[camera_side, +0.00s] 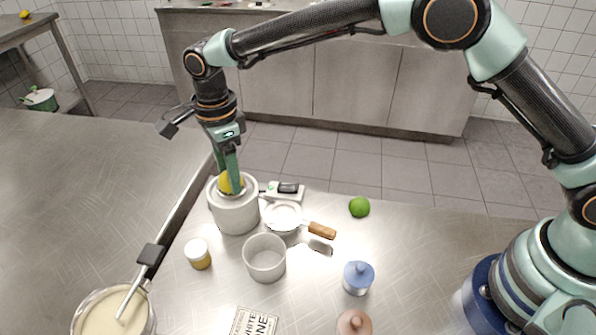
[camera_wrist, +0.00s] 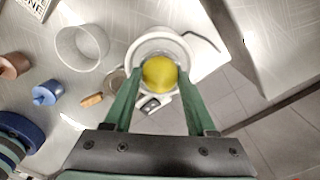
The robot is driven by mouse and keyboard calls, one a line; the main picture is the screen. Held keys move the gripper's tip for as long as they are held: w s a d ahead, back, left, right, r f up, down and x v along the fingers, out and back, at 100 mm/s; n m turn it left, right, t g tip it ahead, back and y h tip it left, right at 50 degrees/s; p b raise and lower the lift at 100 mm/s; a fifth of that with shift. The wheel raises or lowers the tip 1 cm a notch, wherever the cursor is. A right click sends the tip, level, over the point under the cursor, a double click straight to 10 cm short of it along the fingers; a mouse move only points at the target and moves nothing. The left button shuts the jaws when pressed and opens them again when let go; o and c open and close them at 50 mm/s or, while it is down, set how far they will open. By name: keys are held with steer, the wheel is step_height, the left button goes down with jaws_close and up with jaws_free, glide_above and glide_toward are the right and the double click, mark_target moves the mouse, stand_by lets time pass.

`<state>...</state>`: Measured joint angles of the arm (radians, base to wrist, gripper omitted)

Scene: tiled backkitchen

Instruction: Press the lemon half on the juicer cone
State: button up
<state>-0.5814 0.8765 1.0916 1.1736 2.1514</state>
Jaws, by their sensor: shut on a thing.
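The yellow lemon half (camera_side: 230,182) is at the top of the grey-white juicer (camera_side: 235,215), between my gripper's fingers. My gripper (camera_side: 232,186) points down and is shut on the lemon half. In the wrist view the lemon half (camera_wrist: 160,74) sits between the two green fingers (camera_wrist: 160,85), over the round juicer rim (camera_wrist: 145,40). The juicer's cone is hidden under the lemon half. I cannot tell how firmly the lemon half bears on it.
Close to the juicer are a strainer with wooden handle (camera_side: 320,230), an empty grey bowl (camera_side: 264,260) and a small yellow jar (camera_side: 198,254). The counter's right middle is clear.

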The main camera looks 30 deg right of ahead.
steer(key=shift+f, duration=0.45)
stand_by(1.4)
steer(key=shift+r, duration=3.05)
